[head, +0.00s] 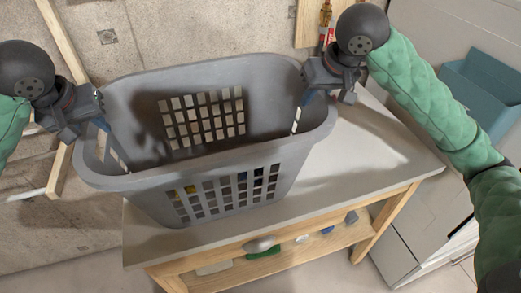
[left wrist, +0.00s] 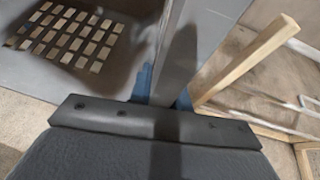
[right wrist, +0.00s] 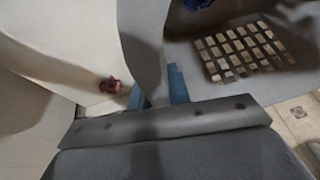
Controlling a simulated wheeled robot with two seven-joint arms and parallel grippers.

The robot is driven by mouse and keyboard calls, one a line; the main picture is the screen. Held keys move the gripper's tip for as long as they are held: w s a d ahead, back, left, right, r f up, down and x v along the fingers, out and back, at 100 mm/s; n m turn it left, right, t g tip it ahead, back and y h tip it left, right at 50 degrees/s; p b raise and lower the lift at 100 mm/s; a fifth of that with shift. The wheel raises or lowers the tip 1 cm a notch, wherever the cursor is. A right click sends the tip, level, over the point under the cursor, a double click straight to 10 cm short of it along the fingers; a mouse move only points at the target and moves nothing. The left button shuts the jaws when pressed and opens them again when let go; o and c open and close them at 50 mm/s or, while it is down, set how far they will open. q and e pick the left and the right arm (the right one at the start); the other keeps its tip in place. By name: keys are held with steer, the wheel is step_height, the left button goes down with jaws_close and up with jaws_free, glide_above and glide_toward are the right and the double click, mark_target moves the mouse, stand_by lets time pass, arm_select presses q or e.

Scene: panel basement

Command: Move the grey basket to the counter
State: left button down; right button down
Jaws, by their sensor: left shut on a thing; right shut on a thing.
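My left gripper (head: 102,124) is shut on the basket's left end at the rim; the grip also shows in the left wrist view (left wrist: 165,85). My right gripper (head: 306,97) is shut on its right end, also seen in the right wrist view (right wrist: 158,88). The basket hides the counter's back left part.
A lower wooden shelf (head: 290,260) under the counter holds several small things. A white cabinet (head: 405,250) and a teal bin (head: 480,85) stand at right. A wooden frame (head: 60,170) leans at left. The counter's right part is clear in the head view.

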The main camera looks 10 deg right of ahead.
arm_select(q)
steer(key=c, duration=1.3)
jaws_free()
steer(key=shift+a+f, duration=0.1)
steer(key=shift+c, duration=0.2)
arm_select(e)
steer(key=c, duration=1.3)
jaws_free()
steer(key=shift+d+f, duration=0.1)
steer(key=shift+c, duration=0.2)
arm_select(q)
steer(key=shift+o, duration=0.2)
arm_select(e)
steer(key=shift+o, duration=0.2)
